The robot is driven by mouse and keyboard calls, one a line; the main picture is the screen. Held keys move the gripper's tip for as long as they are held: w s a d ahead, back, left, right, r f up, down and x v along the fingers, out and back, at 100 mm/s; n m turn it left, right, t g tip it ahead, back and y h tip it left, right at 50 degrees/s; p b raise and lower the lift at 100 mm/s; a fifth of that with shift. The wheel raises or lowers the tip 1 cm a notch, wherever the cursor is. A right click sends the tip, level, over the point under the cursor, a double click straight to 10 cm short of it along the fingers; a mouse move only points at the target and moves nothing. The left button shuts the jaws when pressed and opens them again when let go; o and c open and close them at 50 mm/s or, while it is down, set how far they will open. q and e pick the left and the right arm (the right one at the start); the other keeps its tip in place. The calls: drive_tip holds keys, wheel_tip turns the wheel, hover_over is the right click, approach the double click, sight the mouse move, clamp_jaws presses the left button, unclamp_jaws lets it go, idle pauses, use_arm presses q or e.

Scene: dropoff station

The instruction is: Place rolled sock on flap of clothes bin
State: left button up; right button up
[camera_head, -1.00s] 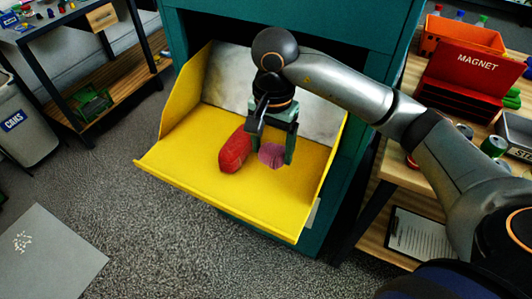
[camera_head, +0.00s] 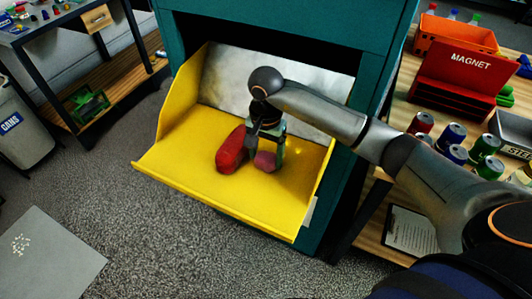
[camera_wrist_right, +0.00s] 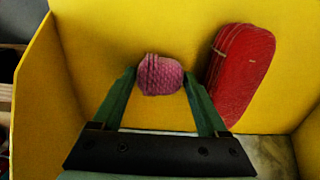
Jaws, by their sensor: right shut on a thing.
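The clothes bin is a teal cabinet (camera_head: 275,24) with a yellow flap (camera_head: 205,190) folded open. A pink rolled sock (camera_head: 265,161) is between the fingertips of my right gripper (camera_head: 263,150), low over the flap or touching it; I cannot tell which. In the right wrist view the pink sock (camera_wrist_right: 160,75) sits between the two green fingers of the right gripper (camera_wrist_right: 160,85), which is shut on it. A red rolled item (camera_head: 231,150) lies on the flap just left of the gripper, and also shows in the right wrist view (camera_wrist_right: 238,70). My left gripper is out of view.
The flap has raised yellow side walls (camera_head: 184,92) and a metal back (camera_head: 232,80). Right of the bin a wooden table holds a red MAGNET box (camera_head: 462,82), an orange bin (camera_head: 455,38) and several cans (camera_head: 485,146). The flap's front left is bare.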

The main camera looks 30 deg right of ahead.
sight(266, 157)
drive_tip(key=shift+f, duration=0.1)
drive_tip(key=shift+f+b, duration=0.15)
drive_tip(key=shift+b, duration=0.15)
drive_tip(key=o, duration=1.2)
drive_tip(key=shift+o, duration=0.2)
drive_tip(key=shift+r, duration=0.2)
wheel_tip(266, 157, up, 12)
drive_tip(key=shift+a, duration=0.1)
